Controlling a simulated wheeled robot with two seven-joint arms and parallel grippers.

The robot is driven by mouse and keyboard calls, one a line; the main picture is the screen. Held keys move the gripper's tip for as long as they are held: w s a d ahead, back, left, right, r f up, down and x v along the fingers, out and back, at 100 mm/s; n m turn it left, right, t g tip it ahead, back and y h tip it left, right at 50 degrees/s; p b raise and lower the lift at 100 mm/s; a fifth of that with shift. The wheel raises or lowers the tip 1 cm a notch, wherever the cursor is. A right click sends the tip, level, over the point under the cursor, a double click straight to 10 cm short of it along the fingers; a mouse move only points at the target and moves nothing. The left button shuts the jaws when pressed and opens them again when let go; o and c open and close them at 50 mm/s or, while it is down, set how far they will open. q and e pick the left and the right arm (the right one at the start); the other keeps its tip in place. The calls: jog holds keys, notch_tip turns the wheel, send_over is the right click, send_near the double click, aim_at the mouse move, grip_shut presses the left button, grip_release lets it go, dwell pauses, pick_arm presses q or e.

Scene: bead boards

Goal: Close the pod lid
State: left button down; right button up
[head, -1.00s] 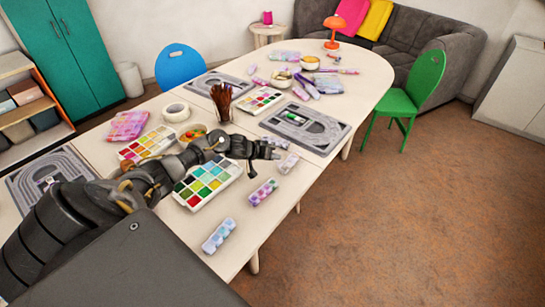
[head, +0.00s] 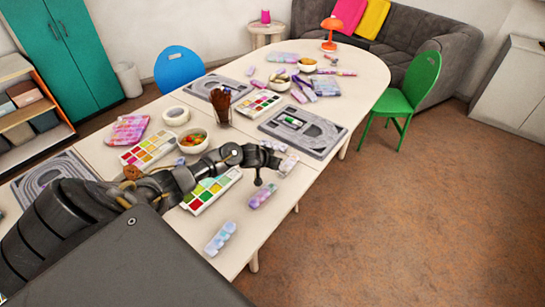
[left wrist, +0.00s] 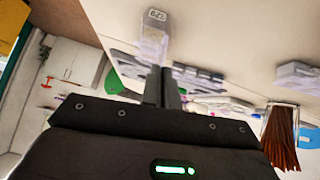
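A pale, pinkish pod (head: 289,164) lies on the table just beyond the tip of my left gripper (head: 272,159). In the left wrist view a clear, whitish pod (left wrist: 154,35) with dark marks on its end lies ahead of the fingertips (left wrist: 162,72). The two dark fingers are close together with nothing visible between them. I cannot tell whether they touch the pod, or whether its lid is up or down. A purple pod (head: 262,195) and a pale blue pod (head: 220,238) lie nearer along the table edge. My right gripper is not in view.
A grey bead board (head: 335,140) lies beyond the gripper. A paint palette (head: 194,207) is partly under my left arm. A bowl (head: 193,146) and a brush cup (head: 222,122) stand behind it. A green chair (head: 422,75) is at the right.

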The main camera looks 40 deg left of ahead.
pick_arm(q)
jog(key=shift+d+m+y, duration=0.6)
jog(key=shift+d+y, duration=0.3)
jog(key=shift+y, duration=0.4)
jog(key=shift+w, duration=0.1)
jog(key=c, duration=1.6)
grip_release()
jog(key=shift+c, duration=0.2)
jog(key=v, duration=1)
jog(key=shift+s+r+p, duration=0.25)
jog(key=shift+r+p, duration=0.05)
jog(key=shift+p, duration=0.15)
jog(key=shift+d, duration=0.1)
